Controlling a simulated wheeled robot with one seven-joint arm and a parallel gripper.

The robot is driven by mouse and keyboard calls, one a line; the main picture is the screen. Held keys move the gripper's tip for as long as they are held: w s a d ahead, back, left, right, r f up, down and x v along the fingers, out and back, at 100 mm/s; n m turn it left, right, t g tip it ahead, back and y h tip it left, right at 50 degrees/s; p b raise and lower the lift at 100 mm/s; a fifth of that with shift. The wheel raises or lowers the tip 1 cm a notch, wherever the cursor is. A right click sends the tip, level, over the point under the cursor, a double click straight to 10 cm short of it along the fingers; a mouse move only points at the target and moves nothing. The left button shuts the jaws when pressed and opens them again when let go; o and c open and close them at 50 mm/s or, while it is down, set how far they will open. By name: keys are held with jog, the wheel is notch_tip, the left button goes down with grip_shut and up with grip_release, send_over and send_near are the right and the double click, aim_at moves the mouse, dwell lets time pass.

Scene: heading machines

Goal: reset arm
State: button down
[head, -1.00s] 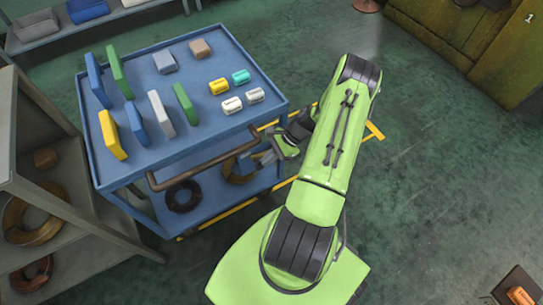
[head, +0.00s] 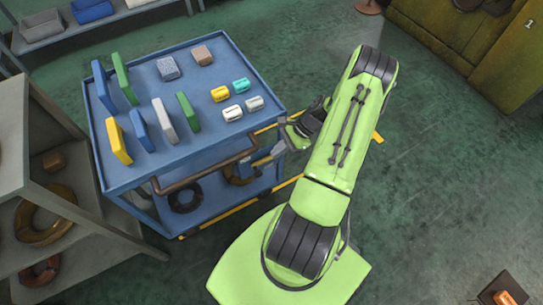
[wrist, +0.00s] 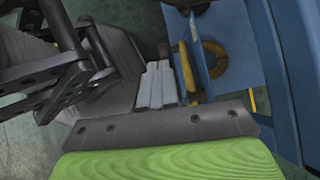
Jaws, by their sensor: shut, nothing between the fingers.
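My gripper (head: 264,160) hangs beside the right edge of the blue cart (head: 150,180), near its brown handle bar, below the level of the top tray. In the wrist view the fingers (wrist: 157,85) are together with nothing between them. My green arm reaches forward from the base at the bottom of the head view and bends back to the left toward the cart. The wrist view shows the cart's blue side close on the right.
On the cart top stand several coloured plates (head: 120,75) and small blocks (head: 241,85). Dark and brown rings (head: 185,196) lie on its lower shelf. A grey shelf rack (head: 50,150) is at left. Olive cabinets (head: 470,50) stand at the back right.

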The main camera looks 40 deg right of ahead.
jog(key=r, duration=0.1)
jog(key=d+r, duration=0.1)
jog(key=s+r, duration=0.1)
jog(key=r, duration=0.1)
jog(key=shift+s+d+r+p, duration=0.1)
jog(key=shift+d+p, duration=0.3)
jog(key=w+a+r+n+g+h+p, duration=0.15)
jog(key=a+r+n, duration=0.25)
jog(key=r, duration=0.5)
jog(key=w+a+r+n+h+p, duration=0.15)
jog(key=a+r+n, duration=0.25)
jog(key=r, duration=0.4)
jog(key=w+a+r+n+g+h+p, duration=0.1)
jog(key=a+r+n+h, duration=0.3)
jog(key=r, duration=0.5)
jog(key=s+a+r+n+t+p, duration=0.4)
jog(key=s+a+r+n, duration=0.5)
jog(key=s+a+r, duration=0.3)
jog(key=shift+s+r+n, duration=0.3)
jog(key=shift+r, duration=0.25)
